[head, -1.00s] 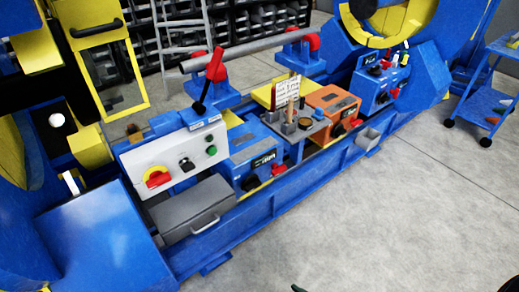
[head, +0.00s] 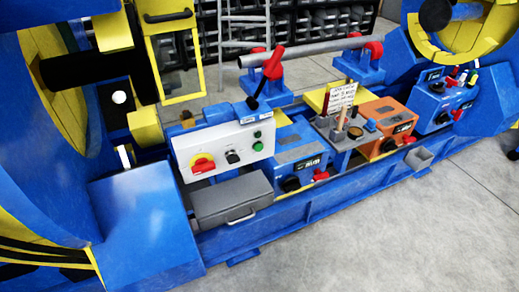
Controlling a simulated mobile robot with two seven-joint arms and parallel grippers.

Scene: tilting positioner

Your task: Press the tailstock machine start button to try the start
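A light grey control panel (head: 222,158) faces me at centre left, on the blue machine frame. It carries a red rotary handle on a yellow plate (head: 203,165), a black selector knob (head: 232,157) and a green button (head: 258,146). A smaller control sits just above the green button. Another control box (head: 440,100), blue with black and red controls, stands on the right-hand machine. No readable label shows which end is the tailstock. Neither of my grippers is in view.
A grey box with a handle (head: 232,199) juts out below the panel. A lever with a red grip (head: 266,77) rises behind it. Blue and orange units (head: 388,122) and a handwritten sign (head: 342,97) stand along the bed. The floor (head: 400,230) at front right is clear.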

